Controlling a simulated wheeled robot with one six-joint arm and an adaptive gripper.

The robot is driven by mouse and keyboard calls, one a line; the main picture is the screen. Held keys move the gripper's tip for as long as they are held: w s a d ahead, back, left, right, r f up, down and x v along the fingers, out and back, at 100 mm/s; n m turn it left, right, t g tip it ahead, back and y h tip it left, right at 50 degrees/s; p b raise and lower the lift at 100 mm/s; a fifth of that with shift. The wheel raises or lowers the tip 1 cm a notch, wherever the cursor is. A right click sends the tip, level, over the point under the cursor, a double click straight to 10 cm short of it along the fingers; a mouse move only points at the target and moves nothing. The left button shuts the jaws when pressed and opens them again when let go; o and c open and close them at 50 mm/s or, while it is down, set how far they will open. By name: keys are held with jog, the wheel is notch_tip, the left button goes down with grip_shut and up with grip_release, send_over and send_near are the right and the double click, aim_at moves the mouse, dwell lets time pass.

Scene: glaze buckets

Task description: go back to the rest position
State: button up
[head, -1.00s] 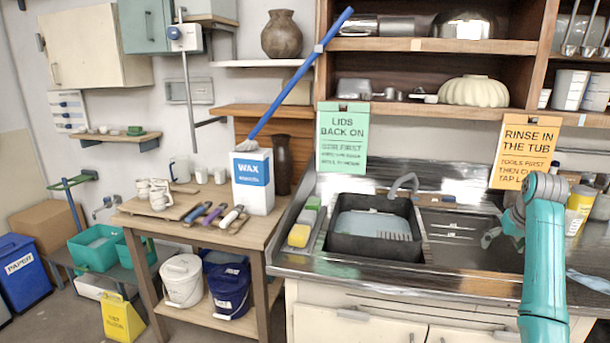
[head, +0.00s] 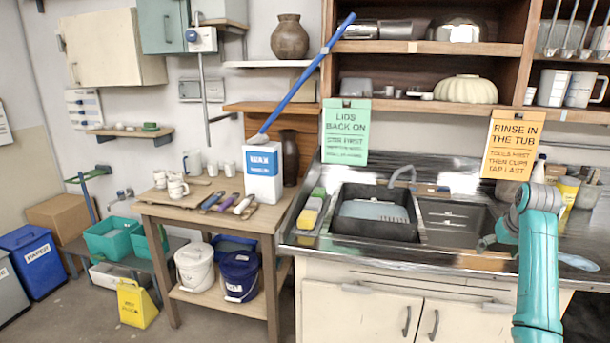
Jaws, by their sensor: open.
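My teal arm (head: 538,265) rises at the right of the head view, in front of the steel counter. My gripper (head: 487,242) shows only in part to the left of the arm's bend, over the right side of the sink area. It is open, and I see nothing held in it. The rest of it is hidden behind the arm link.
The steel counter (head: 450,258) holds a black tub (head: 372,228) with water. Left of it a wooden table (head: 255,222) carries a wax container (head: 262,172), mugs and tools. Two buckets, white (head: 194,267) and blue (head: 239,276), stand on its lower shelf.

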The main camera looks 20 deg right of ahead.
jog(key=w+a+f+n+t, duration=0.1)
jog(key=a+f, duration=0.6)
jog(key=f, duration=0.4)
jog(key=a+f+t, duration=0.1)
jog(key=a+f, duration=0.7)
jog(key=f, duration=0.3)
jog(key=s+a+f+n+t, duration=0.1)
jog(key=s+a+f, duration=0.55)
jog(key=a, duration=0.35)
jog(key=s+a+f+n+t, duration=0.1)
jog(key=s+a+f+t, duration=0.1)
jog(key=s+a+f, duration=0.6)
jog(key=s+a+r+n+t, duration=0.1)
jog(key=s+a+r+t, duration=0.2)
jog(key=s+a, duration=1.3)
jog(key=s+a+r+n+t+y, duration=0.1)
jog(key=s+a+r, duration=0.1)
jog(key=s+r, duration=0.6)
jog(key=s+a+r+n+t+y, duration=0.1)
jog(key=s+a+r, duration=0.1)
jog(key=s+r, duration=0.7)
jog(key=shift+a+y, duration=0.25)
jog(key=shift+y, duration=0.05)
